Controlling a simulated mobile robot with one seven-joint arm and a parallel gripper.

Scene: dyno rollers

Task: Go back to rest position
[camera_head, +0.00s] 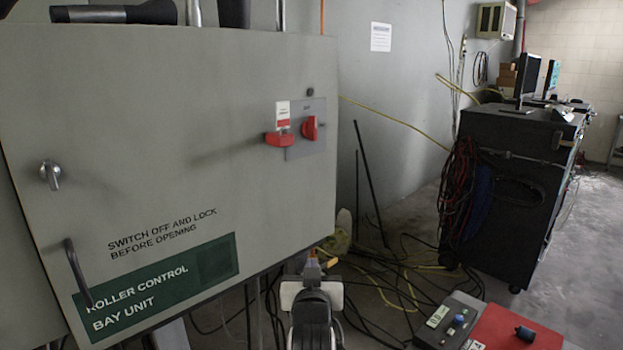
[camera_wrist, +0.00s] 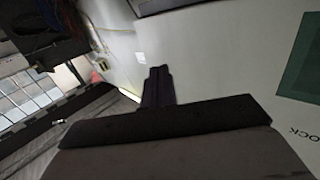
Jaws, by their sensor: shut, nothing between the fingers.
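My gripper (camera_head: 312,256) shows at the bottom centre of the head view, below the lower right edge of the grey control cabinet (camera_head: 180,195). In the wrist view my gripper's dark fingers (camera_wrist: 158,72) are together, with nothing between them. The cabinet door is closed in the head view. It carries a red rotary switch (camera_head: 310,127), a red lock-like piece with a white tag (camera_head: 281,137), a silver knob (camera_head: 50,174) and a dark handle (camera_head: 77,272). The cabinet face with its green label (camera_wrist: 303,70) also fills the right of the wrist view, apart from the fingers.
A black equipment cart (camera_head: 510,190) with a monitor stands at the right, with cable bundles on its side. Loose cables (camera_head: 400,280) lie over the floor. A red box (camera_head: 515,330) and a grey button box (camera_head: 450,320) are at the lower right.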

